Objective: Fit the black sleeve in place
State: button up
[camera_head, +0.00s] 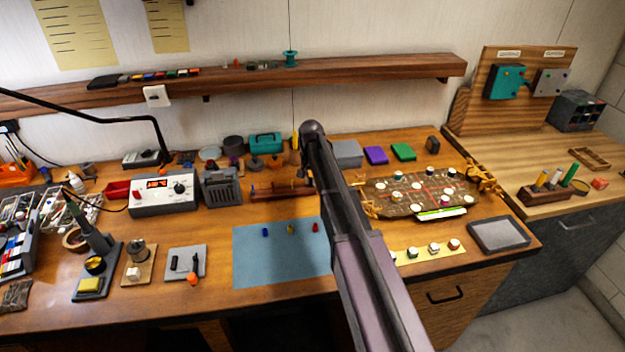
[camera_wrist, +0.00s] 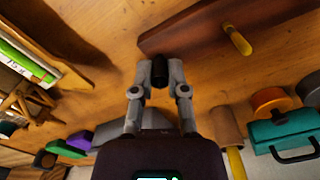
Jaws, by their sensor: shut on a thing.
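My gripper (camera_wrist: 158,72) is shut on a small dark cylinder, the black sleeve (camera_wrist: 159,70), in the wrist view. The sleeve sits between the two fingertips, by the end of a reddish-brown wooden block (camera_wrist: 200,30) with a yellow peg (camera_wrist: 237,40) standing from it. I cannot tell whether the sleeve touches the block or the table. In the head view my arm hides the gripper and sleeve; the wooden block (camera_head: 278,192) shows just left of the arm.
A circuit board (camera_head: 385,203) in yellowish clamps lies right of my arm. A teal case (camera_wrist: 285,137), purple box (camera_wrist: 65,149) and green box (camera_wrist: 45,159) are near the gripper. A soldering station (camera_head: 150,208) stands left. The table left of the mat holds small stands.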

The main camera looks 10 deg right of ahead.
jog(key=shift+f+b, duration=0.35)
jog(key=shift+f, duration=0.1)
jog(key=o, duration=0.7)
jog(key=shift+o, duration=0.2)
jog(key=o, duration=0.4)
jog(key=shift+r, duration=0.1)
jog(key=shift+r+p, duration=4.4)
jog(key=shift+p, duration=0.15)
